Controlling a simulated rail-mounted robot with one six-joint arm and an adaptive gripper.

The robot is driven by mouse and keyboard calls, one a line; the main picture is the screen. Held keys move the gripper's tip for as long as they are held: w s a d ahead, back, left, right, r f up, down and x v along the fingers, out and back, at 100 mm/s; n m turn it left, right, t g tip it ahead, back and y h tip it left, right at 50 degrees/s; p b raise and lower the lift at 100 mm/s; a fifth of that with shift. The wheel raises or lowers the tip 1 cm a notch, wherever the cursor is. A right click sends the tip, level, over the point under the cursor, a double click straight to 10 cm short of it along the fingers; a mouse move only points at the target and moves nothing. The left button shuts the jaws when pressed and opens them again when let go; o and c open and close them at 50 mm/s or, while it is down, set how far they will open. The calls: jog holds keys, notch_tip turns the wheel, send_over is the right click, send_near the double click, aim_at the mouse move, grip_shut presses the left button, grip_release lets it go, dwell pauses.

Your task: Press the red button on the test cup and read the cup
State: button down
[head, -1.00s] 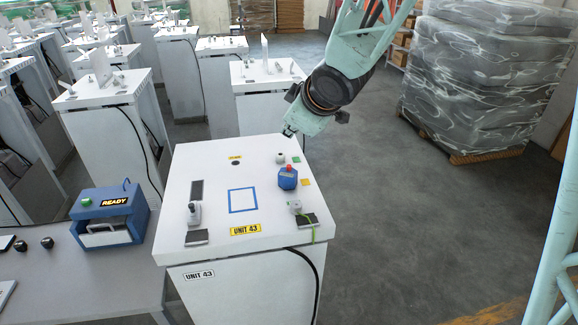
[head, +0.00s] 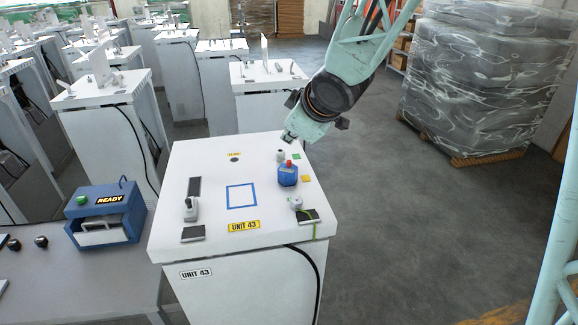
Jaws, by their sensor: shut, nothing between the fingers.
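The test cup (head: 287,177) is a small blue block on the right part of the white unit's top, just right of the blue square outline. Its red button (head: 289,163) is on top. Any reading on the cup is too small to make out. My gripper (head: 287,139) is shut and empty, at the far right edge of the unit top in the picture. It is above and beyond the cup and apart from it.
The white unit 43 (head: 205,222) also carries a small white cylinder (head: 280,155), a white fitting with a green loop (head: 296,203), and a grey-white device (head: 191,210). A blue READY machine (head: 105,214) stands on the left table. More white units stand behind; open floor lies right.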

aim_at(289, 163)
jog(key=shift+f+b, duration=2.15)
jog(key=shift+f, duration=0.25)
jog(key=shift+f+b, duration=1)
jog(key=shift+f, duration=0.1)
dwell(1.6)
jog(key=shift+r, duration=0.15)
jog(key=shift+r+p, duration=0.9)
jog(key=shift+p, duration=0.15)
jog(key=shift+r+p, duration=2.5)
